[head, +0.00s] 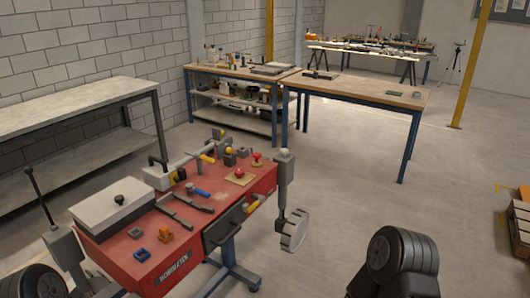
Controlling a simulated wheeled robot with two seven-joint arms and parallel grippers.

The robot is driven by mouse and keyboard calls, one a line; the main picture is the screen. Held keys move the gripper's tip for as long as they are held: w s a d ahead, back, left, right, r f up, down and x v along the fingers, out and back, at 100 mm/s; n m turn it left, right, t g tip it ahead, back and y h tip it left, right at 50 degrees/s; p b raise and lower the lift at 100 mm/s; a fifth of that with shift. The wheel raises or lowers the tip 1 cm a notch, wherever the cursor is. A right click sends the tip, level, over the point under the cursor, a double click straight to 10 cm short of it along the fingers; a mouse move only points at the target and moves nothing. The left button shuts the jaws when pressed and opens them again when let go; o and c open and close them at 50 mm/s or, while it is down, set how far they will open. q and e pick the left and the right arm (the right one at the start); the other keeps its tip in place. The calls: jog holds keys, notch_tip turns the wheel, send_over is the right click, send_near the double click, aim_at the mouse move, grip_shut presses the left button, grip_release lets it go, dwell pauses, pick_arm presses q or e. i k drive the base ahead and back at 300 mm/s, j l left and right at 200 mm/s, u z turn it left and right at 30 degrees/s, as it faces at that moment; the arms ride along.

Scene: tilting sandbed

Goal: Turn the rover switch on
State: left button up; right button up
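I cannot make out for certain which part is the rover switch. Black ribbed parts at the bottom left and bottom right edges look like my arms. Neither gripper's fingers show, and nothing of mine visibly touches the red unit.
A grey box (112,205), hand tools and small orange and blue blocks lie on the red top. A post with a grey wheel (293,230) stands at its right side. A grey bench (80,105) is at left, wooden tables (365,90) behind. Floor at right is mostly clear.

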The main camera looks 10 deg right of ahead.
aim_at(238, 173)
jog(key=i+l+z, duration=0.1)
jog(key=i+l, duration=1.05)
jog(key=i, duration=0.15)
jog(key=i+l+z, duration=0.15)
jog(key=i+l, duration=0.35)
jog(key=i, duration=0.2)
